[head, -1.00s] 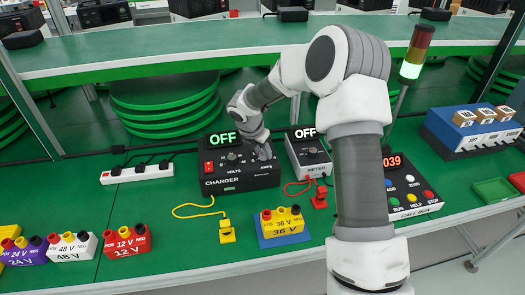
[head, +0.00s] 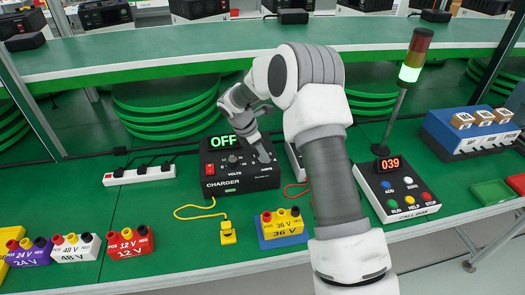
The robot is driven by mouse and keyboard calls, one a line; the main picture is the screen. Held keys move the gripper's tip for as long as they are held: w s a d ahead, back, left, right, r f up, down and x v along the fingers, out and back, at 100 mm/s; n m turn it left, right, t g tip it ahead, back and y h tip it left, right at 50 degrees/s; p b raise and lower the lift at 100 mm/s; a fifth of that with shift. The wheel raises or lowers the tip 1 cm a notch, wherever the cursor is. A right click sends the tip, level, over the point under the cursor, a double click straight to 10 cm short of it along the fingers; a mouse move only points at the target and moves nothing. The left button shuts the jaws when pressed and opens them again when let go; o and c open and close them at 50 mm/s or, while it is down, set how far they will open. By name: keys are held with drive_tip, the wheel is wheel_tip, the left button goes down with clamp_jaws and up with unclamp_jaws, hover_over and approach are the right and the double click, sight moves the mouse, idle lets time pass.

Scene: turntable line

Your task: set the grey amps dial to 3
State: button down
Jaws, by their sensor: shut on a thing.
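The black charger (head: 240,184) stands on the green bench at the middle, its display (head: 220,141) reading OFF. It has a red switch (head: 210,169) and a volts dial (head: 232,158). My gripper (head: 263,156) is at the charger's right side, over the amps dial, and is shut on it. The gripper covers most of the dial, so its setting cannot be read. The meter (head: 294,158) stands just right of the charger, mostly hidden behind my arm.
A yellow plug (head: 228,233) lies in front on a cable. A 36 V battery (head: 282,222) sits on a blue pad. More batteries (head: 75,247) stand at the left, a power strip (head: 139,175) behind them. The call box (head: 397,188) is at the right.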

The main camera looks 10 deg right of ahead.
drive_tip(key=m+g, duration=0.1)
drive_tip(key=m, duration=0.1)
drive_tip(key=m+g+p, duration=0.1)
drive_tip(key=m, duration=0.2)
drive_tip(key=shift+w+m, duration=0.2)
drive_tip(key=shift+m, duration=0.1)
drive_tip(key=m+g, duration=0.1)
drive_tip(key=m, duration=0.2)
drive_tip(key=m+g+y+p, duration=0.1)
drive_tip(key=m, duration=0.2)
drive_tip(key=shift+w, duration=0.1)
drive_tip(key=m, duration=0.2)
drive_tip(key=m+g+y, duration=0.1)
drive_tip(key=m, duration=0.1)
drive_tip(key=m+y, duration=0.1)
drive_tip(key=m, duration=0.1)
drive_tip(key=shift+w+d+m+g, duration=0.1)
drive_tip(key=shift+d+m+g, duration=0.15)
drive_tip(key=shift+m+g, duration=0.05)
drive_tip(key=m+y, duration=0.1)
drive_tip(key=m, duration=0.1)
drive_tip(key=m+y, duration=0.1)
drive_tip(key=m, duration=0.2)
drive_tip(key=shift+d+m+y, duration=0.1)
drive_tip(key=shift+m+y, duration=0.2)
drive_tip(key=c, duration=0.5)
unclamp_jaws()
